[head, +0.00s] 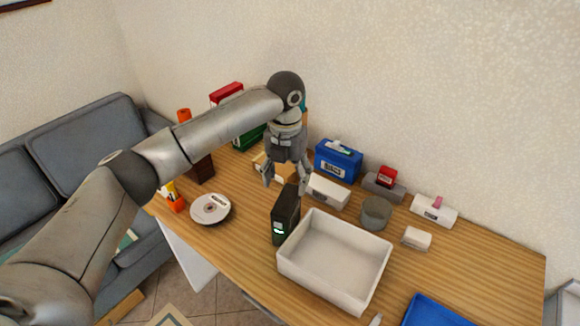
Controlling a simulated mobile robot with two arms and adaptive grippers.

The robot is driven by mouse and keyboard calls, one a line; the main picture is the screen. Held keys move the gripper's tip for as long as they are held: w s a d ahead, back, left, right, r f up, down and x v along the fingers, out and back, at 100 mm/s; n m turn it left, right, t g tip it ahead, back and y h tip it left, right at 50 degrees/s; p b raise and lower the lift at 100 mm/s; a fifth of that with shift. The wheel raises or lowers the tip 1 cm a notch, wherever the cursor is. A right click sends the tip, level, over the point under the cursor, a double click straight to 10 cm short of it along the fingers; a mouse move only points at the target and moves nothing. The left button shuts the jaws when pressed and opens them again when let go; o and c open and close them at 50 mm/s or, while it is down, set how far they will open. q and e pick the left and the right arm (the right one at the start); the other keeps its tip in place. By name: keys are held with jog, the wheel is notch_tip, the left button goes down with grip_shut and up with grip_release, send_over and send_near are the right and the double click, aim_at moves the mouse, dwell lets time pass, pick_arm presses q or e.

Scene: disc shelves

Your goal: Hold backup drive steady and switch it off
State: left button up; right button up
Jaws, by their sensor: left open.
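The backup drive appears to be the upright black box (285,215) with a small green light on its front face, standing on the desk just left of a white bin. My left gripper (286,182) is open and points down. In the picture its fingers are just above and behind the black box's top. I cannot tell whether they touch it. No switch can be made out on the box. My right gripper is not in view.
The white bin (334,287) stands close to the box's right side. A disc (210,209) lies to the left. Behind are a white box (328,191), a blue case (338,162) and a grey cylinder (376,213). A blue tray (432,313) is at the front right.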

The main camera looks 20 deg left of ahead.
aim_at(286, 199)
pick_arm(q)
jog(key=f, duration=0.2)
jog(key=s+f+p, duration=0.1)
jog(key=f, duration=0.1)
jog(key=shift+f, duration=0.25)
jog(key=f, duration=0.3)
jog(key=shift+w, duration=0.35)
jog(key=shift+s+f+p, duration=0.1)
jog(key=shift+f+p, duration=0.25)
jog(key=shift+f, duration=0.6)
jog(key=c, duration=1.3)
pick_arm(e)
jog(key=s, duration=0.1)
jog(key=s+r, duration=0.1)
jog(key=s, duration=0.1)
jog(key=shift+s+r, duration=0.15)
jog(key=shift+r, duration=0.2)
